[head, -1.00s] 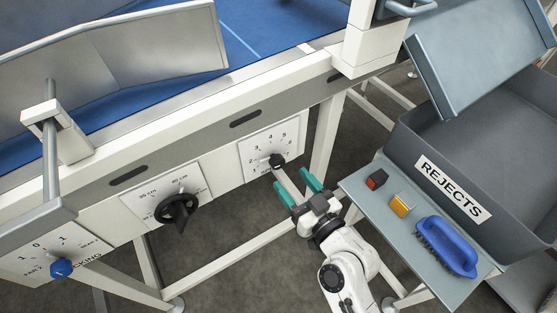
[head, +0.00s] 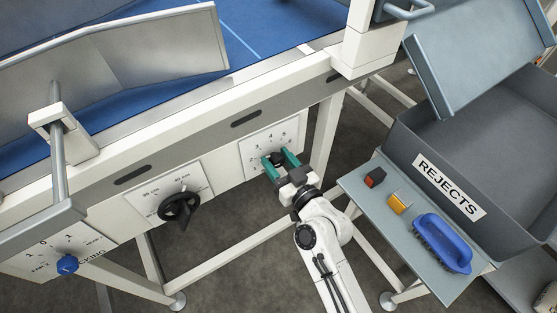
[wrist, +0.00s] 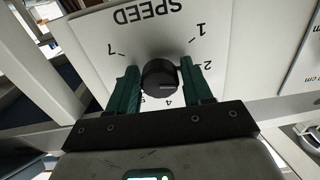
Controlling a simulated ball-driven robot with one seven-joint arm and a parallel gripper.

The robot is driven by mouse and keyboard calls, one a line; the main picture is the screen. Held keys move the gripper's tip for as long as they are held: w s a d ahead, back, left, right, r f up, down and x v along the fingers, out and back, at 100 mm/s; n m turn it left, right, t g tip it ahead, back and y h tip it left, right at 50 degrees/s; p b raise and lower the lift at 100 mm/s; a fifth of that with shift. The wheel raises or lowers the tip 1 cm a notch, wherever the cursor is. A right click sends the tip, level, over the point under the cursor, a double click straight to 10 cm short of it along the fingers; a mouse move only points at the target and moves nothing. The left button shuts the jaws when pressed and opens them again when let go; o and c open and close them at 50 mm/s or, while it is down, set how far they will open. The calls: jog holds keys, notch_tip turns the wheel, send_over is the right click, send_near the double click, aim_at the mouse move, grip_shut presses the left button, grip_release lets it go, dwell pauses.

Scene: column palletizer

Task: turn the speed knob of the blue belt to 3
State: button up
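The speed knob (head: 278,159) is a round black knob on a white dial plate (head: 254,153) on the blue belt's side rail. In the wrist view the knob (wrist: 158,76) sits between the two green fingers of my gripper (wrist: 160,66), with a narrow gap at each side. The dial appears upside down there; 1, 2, 4, 5 and 7 show, and the place of 3 is hidden by a finger. A pale mark on the knob points right in that view; its exact number is unclear. My gripper (head: 279,157) also shows at the dial in the head view.
A second black knob (head: 179,206) on a cm dial and a blue knob (head: 67,264) are farther left along the frame. A shelf (head: 365,211) with a red-black block, a yellow block and a blue brush (head: 442,243) stands right of my arm, beside the REJECTS bin (head: 405,150).

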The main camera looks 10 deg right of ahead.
jog(key=c, duration=0.7)
jog(key=shift+c, duration=0.2)
jog(key=shift+m, duration=0.4)
jog(key=m, duration=0.3)
jog(key=shift+m, duration=2)
jog(key=o, duration=1.1)
jog(key=shift+d, duration=0.1)
jog(key=shift+c, duration=0.2)
jog(key=shift+s, duration=0.1)
